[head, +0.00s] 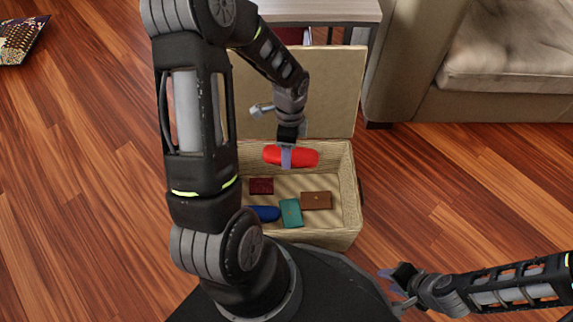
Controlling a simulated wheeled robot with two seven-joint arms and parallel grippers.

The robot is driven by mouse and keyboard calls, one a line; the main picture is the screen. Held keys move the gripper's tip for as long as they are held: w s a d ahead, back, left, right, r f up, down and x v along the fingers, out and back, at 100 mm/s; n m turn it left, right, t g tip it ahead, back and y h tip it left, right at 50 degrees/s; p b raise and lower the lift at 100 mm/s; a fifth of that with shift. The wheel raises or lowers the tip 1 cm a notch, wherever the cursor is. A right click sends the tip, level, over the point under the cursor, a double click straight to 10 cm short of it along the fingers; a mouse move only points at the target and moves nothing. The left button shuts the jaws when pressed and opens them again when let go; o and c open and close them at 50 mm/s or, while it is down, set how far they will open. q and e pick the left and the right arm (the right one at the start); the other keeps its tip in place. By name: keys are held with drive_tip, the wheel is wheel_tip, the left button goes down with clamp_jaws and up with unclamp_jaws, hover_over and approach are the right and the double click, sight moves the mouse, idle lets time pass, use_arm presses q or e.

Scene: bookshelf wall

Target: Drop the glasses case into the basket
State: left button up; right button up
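A red glasses case (305,157) is held lengthwise at the back part of the basket (335,238), a woven, light-coloured box with its lid raised behind. My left gripper (286,158) comes down from above and is shut on the red case, with one finger showing across its front; the other finger is hidden. The case appears to be above the basket's floor, near the back wall. My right gripper (395,287) is at the lower right, open and empty, apart from the basket.
Inside the basket lie a dark red wallet (261,186), a brown wallet (316,200), a teal booklet (291,213) and a blue case (264,213), partly hidden by my arm. A sofa (505,60) stands at the upper right and a small table (320,10) behind the lid.

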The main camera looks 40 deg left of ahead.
use_arm(q)
drive_tip(key=shift+s+a+f, duration=0.1)
drive_tip(key=shift+s+f, duration=0.05)
drive_tip(key=shift+f, duration=0.3)
drive_tip(key=shift+r+m, duration=0.1)
drive_tip(key=shift+m, duration=0.2)
use_arm(e)
drive_tip(key=shift+f, duration=0.3)
drive_tip(key=shift+f, duration=0.15)
